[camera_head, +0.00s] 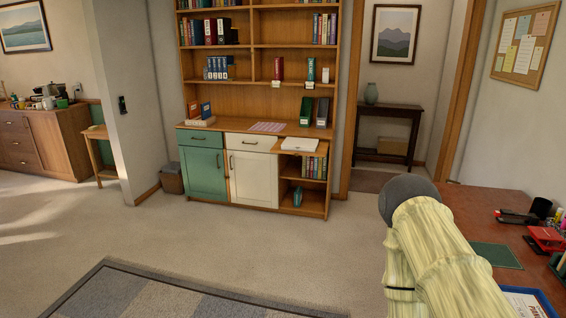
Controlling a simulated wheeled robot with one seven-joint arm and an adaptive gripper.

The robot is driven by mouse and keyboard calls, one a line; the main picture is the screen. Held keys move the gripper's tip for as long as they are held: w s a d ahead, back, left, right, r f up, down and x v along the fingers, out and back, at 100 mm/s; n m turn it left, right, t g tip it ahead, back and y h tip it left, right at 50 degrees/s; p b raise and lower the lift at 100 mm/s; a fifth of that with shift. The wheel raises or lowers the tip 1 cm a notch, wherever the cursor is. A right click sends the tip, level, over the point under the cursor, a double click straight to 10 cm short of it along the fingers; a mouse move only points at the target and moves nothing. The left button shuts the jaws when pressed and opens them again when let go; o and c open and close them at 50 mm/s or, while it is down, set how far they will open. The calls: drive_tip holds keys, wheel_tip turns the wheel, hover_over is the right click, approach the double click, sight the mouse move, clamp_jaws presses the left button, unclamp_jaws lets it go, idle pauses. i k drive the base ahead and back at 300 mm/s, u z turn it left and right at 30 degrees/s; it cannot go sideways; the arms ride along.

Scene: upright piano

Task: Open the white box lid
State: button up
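A flat white object (299,144), which may be the white box, lies on the wooden top of the cabinet under the bookshelf, towards its right side. It looks closed, but it is too small to make out a separate lid. Part of my arm, pale yellow with a dark grey rounded end, rises at the lower right in front of the desk. No gripper fingers show, and my arm is far from the white object.
The cabinet has a green door (202,172) and a white door (253,178). Binders (315,111) stand behind the white object. A cluttered desk (490,207) is at right. A rug (190,300) lies on open carpet (240,240). A bin (172,180) stands left of the cabinet.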

sight(298, 143)
drive_tip(key=u, duration=0.15)
drive_tip(key=i, duration=3.9)
drive_tip(key=z, duration=0.1)
